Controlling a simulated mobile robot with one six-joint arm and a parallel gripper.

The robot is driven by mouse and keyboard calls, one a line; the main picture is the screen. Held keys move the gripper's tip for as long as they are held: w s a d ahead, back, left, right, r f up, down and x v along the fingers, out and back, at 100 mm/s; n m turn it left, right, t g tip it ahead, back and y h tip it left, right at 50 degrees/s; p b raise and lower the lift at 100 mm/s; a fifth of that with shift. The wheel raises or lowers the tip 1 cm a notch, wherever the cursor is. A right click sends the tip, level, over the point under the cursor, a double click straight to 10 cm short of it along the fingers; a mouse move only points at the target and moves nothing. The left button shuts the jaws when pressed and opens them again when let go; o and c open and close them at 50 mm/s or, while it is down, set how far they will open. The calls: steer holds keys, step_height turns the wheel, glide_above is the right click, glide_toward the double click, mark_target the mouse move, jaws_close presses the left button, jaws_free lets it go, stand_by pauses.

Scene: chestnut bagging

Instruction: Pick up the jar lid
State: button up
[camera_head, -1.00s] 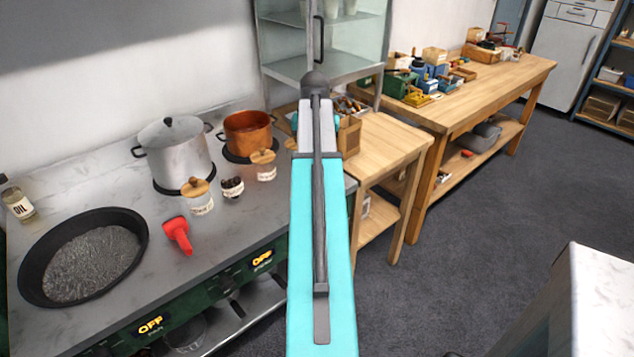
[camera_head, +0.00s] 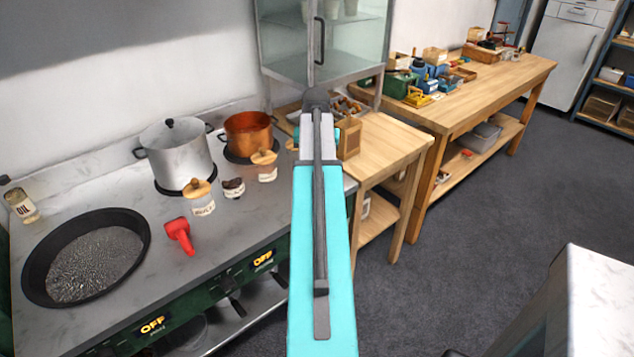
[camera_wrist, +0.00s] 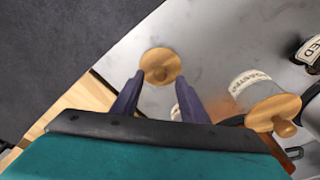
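The loose jar lid (camera_wrist: 160,66) is a round wooden disc with a knob. In the wrist view it lies on the grey counter near its edge. My gripper (camera_wrist: 158,80) is open, with its two purple fingertips on either side of the lid's near part. I cannot tell whether they touch it. In the head view my arm hides most of the gripper, and only a small piece of wood (camera_head: 291,145), probably the lid, shows beside it. A labelled jar with its own wooden lid (camera_wrist: 272,113) stands to the right in the wrist view.
On the counter are another lidded jar (camera_head: 200,198), an open jar of dark contents (camera_head: 232,188), a copper pot (camera_head: 248,133), a steel pot (camera_head: 177,155), a red tool (camera_head: 180,235) and a black pan (camera_head: 85,258). A wooden table (camera_head: 385,145) adjoins at right.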

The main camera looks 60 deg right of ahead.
steer(key=shift+d+f, duration=0.1)
steer(key=shift+f, duration=0.8)
jaws_close()
